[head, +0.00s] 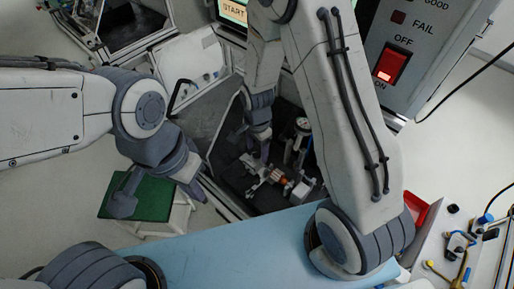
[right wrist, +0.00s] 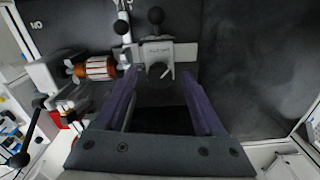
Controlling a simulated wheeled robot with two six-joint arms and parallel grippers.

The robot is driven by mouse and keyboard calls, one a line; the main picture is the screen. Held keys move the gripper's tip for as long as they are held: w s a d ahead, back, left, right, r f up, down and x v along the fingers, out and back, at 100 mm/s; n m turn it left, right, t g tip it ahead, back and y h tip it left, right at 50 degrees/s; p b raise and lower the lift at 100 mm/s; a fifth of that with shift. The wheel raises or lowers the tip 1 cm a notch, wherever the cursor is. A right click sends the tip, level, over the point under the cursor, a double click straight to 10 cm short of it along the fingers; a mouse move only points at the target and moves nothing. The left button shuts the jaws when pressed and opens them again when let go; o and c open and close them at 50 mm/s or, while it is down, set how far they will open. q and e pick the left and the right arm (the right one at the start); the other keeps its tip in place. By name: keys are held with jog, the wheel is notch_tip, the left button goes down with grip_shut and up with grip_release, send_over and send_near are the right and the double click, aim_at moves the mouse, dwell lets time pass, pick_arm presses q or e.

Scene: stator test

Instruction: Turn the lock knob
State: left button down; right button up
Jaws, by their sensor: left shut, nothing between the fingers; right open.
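In the head view, my right gripper (head: 258,143) reaches down into the dark test bay and partly hides the fixture (head: 275,178). My left gripper (head: 123,204) is shut and empty, over the green mat at the left.
A copper-wound part (right wrist: 96,68) sits in the fixture left of the knob. The bay walls are close around my right gripper. A control box with a red switch (head: 391,67) stands at the right.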

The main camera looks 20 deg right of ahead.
grip_shut()
jog(key=shift+n, duration=0.4)
jog(key=n, duration=0.3)
jog(key=n+b, duration=0.1)
jog(key=n, duration=1.2)
jog(key=shift+r+n, duration=0.1)
jog(key=shift+n, duration=0.2)
